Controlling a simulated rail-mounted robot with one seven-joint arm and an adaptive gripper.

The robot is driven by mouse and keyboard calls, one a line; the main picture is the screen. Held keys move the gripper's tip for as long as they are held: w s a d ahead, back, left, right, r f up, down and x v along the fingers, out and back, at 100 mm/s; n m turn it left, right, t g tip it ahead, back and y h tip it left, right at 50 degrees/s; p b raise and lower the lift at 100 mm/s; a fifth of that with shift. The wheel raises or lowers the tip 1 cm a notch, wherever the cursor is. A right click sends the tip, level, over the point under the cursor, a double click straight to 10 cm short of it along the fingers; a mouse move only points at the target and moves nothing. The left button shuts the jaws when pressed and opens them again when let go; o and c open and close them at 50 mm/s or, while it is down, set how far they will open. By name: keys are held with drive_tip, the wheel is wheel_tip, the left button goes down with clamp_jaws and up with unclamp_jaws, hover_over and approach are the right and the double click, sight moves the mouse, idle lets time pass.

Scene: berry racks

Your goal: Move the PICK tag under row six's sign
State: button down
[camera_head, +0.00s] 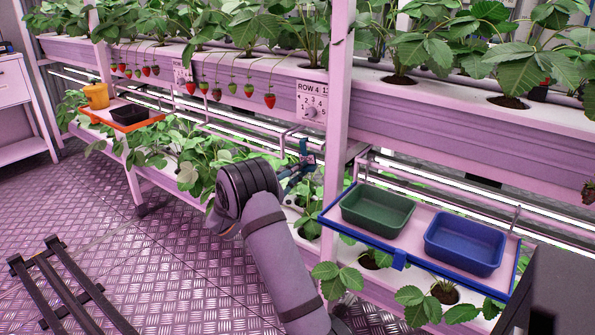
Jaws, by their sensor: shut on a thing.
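My gripper (305,160) is in front of the lower rack, just below the white sign reading ROW 4 (311,101) and left of a pink upright post. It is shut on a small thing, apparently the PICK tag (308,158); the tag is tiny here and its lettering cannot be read. Dark blue parts show around the fingers. Another white sign (182,74) hangs further left on the upper gutter, too small to read. I cannot make out a sign marked row six.
A blue-rimmed shelf (345,232) at right holds a green tray (377,211) and a blue tray (465,245). Red berries hang left of the ROW 4 sign. The post (338,110) stands close to my gripper.

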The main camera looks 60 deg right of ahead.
drive_tip(key=shift+r, duration=0.25)
drive_tip(key=shift+s+r, duration=0.1)
drive_tip(key=shift+r, duration=0.75)
drive_tip(key=a+b, duration=0.4)
drive_tip(key=a, duration=0.3)
drive_tip(key=shift+b, duration=0.3)
idle(0.4)
drive_tip(key=shift+w, duration=0.2)
